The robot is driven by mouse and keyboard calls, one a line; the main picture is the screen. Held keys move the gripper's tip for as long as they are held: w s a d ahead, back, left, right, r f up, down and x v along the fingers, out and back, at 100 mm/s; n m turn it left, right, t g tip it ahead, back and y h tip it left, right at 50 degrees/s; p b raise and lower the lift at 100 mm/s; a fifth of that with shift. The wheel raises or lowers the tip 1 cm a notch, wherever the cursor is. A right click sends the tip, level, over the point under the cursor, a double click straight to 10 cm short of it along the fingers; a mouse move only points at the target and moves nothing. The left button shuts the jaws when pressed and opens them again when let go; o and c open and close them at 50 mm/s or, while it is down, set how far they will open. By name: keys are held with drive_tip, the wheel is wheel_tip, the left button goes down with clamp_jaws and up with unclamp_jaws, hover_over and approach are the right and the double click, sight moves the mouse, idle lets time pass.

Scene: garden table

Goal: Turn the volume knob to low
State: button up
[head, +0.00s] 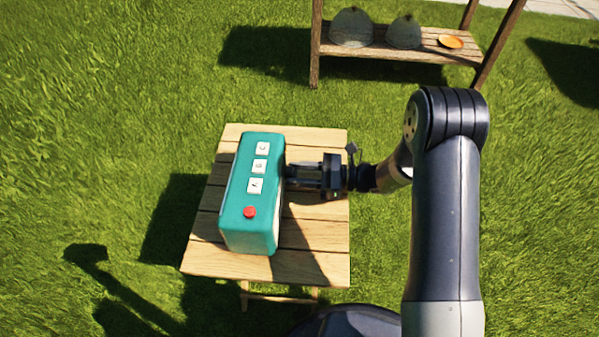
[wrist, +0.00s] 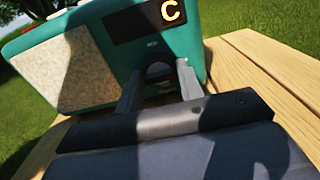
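A teal radio (head: 232,205) stands on the wooden table. In the wrist view its front face (wrist: 110,60) shows a pale speaker panel and a dark display (wrist: 146,20) with a lit orange "C". A dark rounded knob (wrist: 158,70) sits low on this face, below the display. My gripper (head: 291,170) reaches in from the right in the head view, close to that face. In the wrist view my gripper's fingers (wrist: 160,82) stand apart, one on each side of the knob. I cannot tell whether they touch it. Any mark showing the knob's setting is hidden or too dark.
The radio's top carries three white buttons (head: 259,166) and a red one (head: 249,212). The small table (head: 315,238) has bare planks to the right of the radio. A wooden shelf (head: 385,50) with two domes and an orange dish stands behind on the grass.

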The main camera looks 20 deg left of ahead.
drive_tip(key=c, duration=0.5)
drive_tip(key=shift+f+n+b, duration=0.15)
drive_tip(key=shift+n+b, duration=0.25)
drive_tip(key=shift+b, duration=0.1)
drive_tip(key=shift+c, duration=0.2)
drive_tip(key=shift+n, duration=0.3)
drive_tip(key=o, duration=1)
drive_tip(key=shift+c, duration=0.2)
drive_tip(key=p+v, duration=0.1)
drive_tip(key=v, duration=1)
drive_tip(key=shift+a, duration=0.1)
